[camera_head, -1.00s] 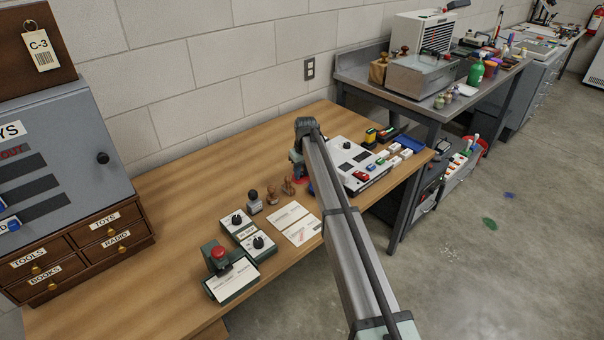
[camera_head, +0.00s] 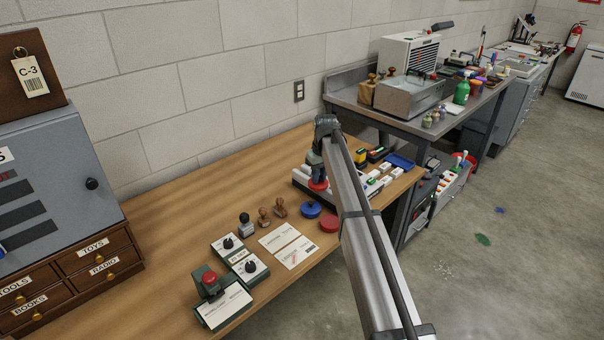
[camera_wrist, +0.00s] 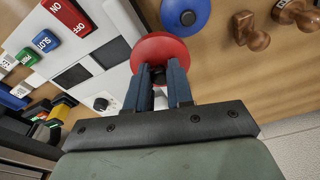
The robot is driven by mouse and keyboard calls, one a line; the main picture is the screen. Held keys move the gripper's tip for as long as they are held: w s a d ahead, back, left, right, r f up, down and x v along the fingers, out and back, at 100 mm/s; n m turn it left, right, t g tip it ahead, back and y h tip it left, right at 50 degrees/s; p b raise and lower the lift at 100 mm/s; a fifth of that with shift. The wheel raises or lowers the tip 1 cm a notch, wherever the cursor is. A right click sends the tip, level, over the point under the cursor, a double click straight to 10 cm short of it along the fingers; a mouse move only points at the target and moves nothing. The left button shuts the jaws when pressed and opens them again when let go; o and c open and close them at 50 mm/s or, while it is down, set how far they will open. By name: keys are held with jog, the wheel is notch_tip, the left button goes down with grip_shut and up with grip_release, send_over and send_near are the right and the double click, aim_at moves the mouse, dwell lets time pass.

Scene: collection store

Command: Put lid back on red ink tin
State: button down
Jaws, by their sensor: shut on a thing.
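My gripper (camera_head: 317,172) is shut on a round red lid (camera_head: 318,186) and holds it above the desk, near the button panel. In the wrist view, my fingers (camera_wrist: 159,80) close on the middle of the red lid (camera_wrist: 163,47). The red ink tin (camera_head: 328,224) stands on the desk, below and slightly right of the lid in the head view, close to my arm. Its top shows as a flat red disc without a knob. I cannot make it out in the wrist view.
A blue tin (camera_head: 310,209) with a knobbed lid stands beside the red tin. Wooden stamps (camera_head: 264,217) stand to its left. The button panel (camera_wrist: 110,45) lies beside the lid in the wrist view. Cards (camera_head: 289,246) lie at the front; desk at back left is clear.

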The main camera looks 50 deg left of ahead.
jog(key=s+d, duration=0.5)
jog(key=d, duration=0.6)
jog(key=shift+f+n, duration=0.4)
jog(key=shift+f, duration=0.1)
jog(key=shift+f, duration=3.05)
jog(key=shift+f, duration=0.15)
jog(key=shift+c, duration=2.2)
grip_release()
